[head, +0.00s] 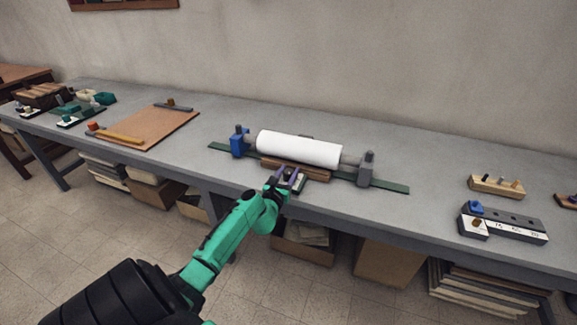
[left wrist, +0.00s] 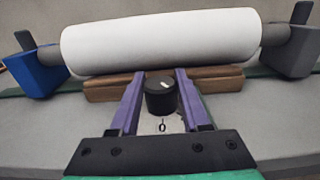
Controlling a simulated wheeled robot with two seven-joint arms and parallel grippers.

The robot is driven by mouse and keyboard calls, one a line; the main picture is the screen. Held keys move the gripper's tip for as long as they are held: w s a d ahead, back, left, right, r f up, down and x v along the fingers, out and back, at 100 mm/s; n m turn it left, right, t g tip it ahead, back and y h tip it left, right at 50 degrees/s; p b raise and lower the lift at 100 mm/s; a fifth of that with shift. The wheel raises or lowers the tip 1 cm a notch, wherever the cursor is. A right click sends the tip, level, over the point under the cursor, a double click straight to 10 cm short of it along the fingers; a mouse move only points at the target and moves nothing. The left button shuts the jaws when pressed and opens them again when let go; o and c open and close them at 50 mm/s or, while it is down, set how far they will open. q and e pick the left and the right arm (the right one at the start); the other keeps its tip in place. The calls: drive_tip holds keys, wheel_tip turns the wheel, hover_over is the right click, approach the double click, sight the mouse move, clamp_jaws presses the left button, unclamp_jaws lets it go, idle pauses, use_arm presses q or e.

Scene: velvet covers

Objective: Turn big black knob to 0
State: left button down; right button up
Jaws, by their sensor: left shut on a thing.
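The big black knob (left wrist: 160,98) stands on a small pale plate between my left gripper's purple fingers in the left wrist view. A white line on its top points up and slightly right. A printed 0 (left wrist: 162,126) shows on the plate on the near side of the knob. My left gripper (head: 287,174) is shut on the knob, at the front of the table below the white roller (head: 299,148). In the head view the fingers and arm mostly hide the knob. My right gripper is not in view.
The white roller lies between a blue block (head: 238,143) and a grey block (head: 366,168) on a green rail (head: 393,186). A wooden bar (left wrist: 100,88) lies just behind the knob. A dark block with a labelled front (head: 518,226) stands at right; a brown board (head: 150,127) lies at left.

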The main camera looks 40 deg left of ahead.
use_arm(q)
drive_tip(key=m+h, duration=0.1)
drive_tip(key=h, duration=0.1)
drive_tip(key=shift+m+t+h, duration=0.3)
drive_tip(key=shift+m+t, duration=0.1)
drive_tip(key=shift+f+m+h, duration=0.1)
drive_tip(key=shift+m+h, duration=0.4)
drive_tip(key=shift+h, duration=0.2)
drive_tip(key=m+h+b, duration=0.1)
drive_tip(key=h, duration=0.1)
drive_tip(key=m+h+b, duration=0.1)
drive_tip(key=h+b, duration=0.1)
drive_tip(key=shift+f+m, duration=0.15)
drive_tip(key=shift+m, duration=0.15)
drive_tip(key=shift+r+m+h+b, duration=0.25)
drive_tip(key=shift+m+h+b, duration=0.45)
drive_tip(key=shift+h, duration=0.5)
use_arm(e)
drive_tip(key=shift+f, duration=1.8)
use_arm(q)
drive_tip(key=shift+c, duration=1.9)
unclamp_jaws()
